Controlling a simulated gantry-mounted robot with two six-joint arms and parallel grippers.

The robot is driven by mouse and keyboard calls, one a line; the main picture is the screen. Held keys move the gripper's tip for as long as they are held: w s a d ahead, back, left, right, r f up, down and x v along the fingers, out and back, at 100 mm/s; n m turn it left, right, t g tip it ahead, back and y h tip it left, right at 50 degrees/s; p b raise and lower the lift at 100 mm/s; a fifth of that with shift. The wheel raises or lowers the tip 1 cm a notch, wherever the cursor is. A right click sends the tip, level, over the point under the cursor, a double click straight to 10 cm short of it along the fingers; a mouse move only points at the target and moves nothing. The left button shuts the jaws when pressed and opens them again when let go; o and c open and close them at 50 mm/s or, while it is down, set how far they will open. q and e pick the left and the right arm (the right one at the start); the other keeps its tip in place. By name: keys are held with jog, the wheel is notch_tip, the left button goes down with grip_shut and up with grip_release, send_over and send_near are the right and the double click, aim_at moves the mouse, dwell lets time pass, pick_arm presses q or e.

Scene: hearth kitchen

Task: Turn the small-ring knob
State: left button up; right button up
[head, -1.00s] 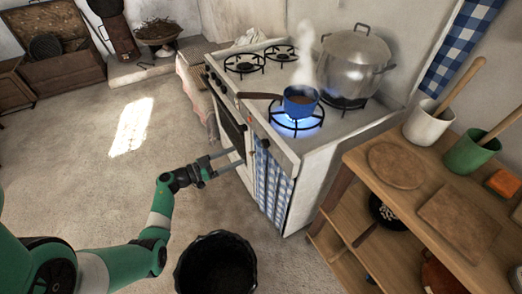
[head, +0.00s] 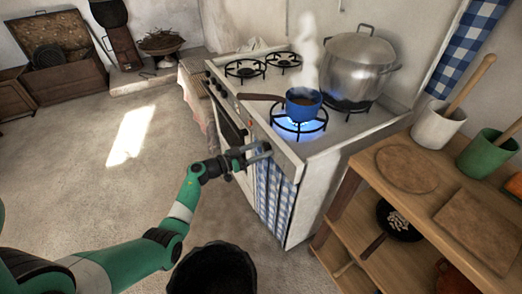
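The white stove (head: 315,160) stands right of centre, with small knobs along its front panel (head: 225,98). I cannot tell from here which is the small-ring knob. My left gripper (head: 265,150) is at the right end of the front panel, beside the knob area, its two fingers parted. The fingers cover part of the panel, so whether they touch or surround a knob cannot be told. A blue flame burns on the front right ring (head: 300,132) under a small blue pan (head: 303,108) that steams. My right gripper is not in view.
A large lidded pot (head: 355,65) stands on the back right ring. The pan's handle (head: 260,97) points left over the stove top. A wooden shelf (head: 375,165) with pots and boards stands at the right. A black bin (head: 213,272) is below my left arm. The floor at left is clear.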

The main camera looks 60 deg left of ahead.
pick_arm(q)
grip_shut()
